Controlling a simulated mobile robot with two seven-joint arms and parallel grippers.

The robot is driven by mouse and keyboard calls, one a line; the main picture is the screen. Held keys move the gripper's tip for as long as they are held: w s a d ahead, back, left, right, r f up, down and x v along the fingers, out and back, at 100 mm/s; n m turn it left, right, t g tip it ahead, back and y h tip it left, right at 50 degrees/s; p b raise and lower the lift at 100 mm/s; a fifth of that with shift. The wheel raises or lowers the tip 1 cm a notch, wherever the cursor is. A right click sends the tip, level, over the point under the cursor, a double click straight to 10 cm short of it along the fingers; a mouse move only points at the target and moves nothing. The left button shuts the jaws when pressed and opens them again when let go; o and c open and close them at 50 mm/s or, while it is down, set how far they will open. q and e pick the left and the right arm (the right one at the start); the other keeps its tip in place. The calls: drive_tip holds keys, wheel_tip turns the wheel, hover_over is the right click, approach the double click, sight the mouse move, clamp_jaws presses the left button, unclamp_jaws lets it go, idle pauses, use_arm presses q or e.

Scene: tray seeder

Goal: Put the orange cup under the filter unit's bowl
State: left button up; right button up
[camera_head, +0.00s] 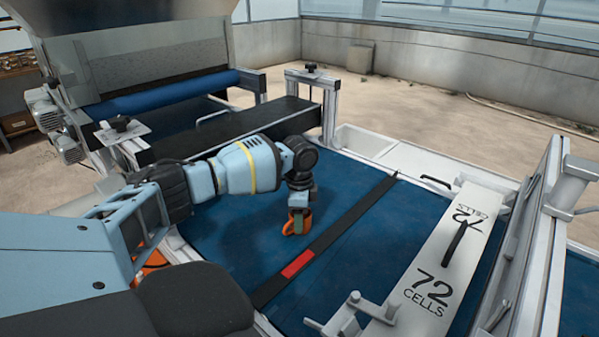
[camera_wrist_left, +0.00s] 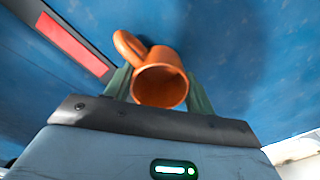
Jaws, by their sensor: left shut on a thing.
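The orange cup (camera_head: 289,227) is over the blue belt in the head view, mostly behind my fingers. My left gripper (camera_head: 300,220) is shut on it and points down. In the left wrist view the cup (camera_wrist_left: 160,84) sits between the two greenish fingers of my left gripper (camera_wrist_left: 160,92), its open mouth toward the camera and its handle at the upper left. I cannot tell whether the cup touches the belt. I do not make out the filter unit or its bowl in either view. My right gripper is not in view.
The blue belt (camera_head: 225,242) is bare around the cup. A black bar (camera_head: 335,232) with a red patch crosses it just right of the cup. A white "72 CELLS" plate (camera_head: 455,250) lies further right. A dark crossbeam (camera_head: 235,128) stands behind. Something orange (camera_head: 153,262) shows behind my left arm.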

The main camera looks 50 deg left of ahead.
use_arm(q)
drive_tip(key=shift+f, duration=0.1)
drive_tip(key=o, duration=1)
wheel_tip(320, 180, up, 12)
drive_tip(key=shift+r+p, duration=0.15)
drive_tip(key=shift+p, duration=0.35)
drive_tip(key=shift+c, duration=0.4)
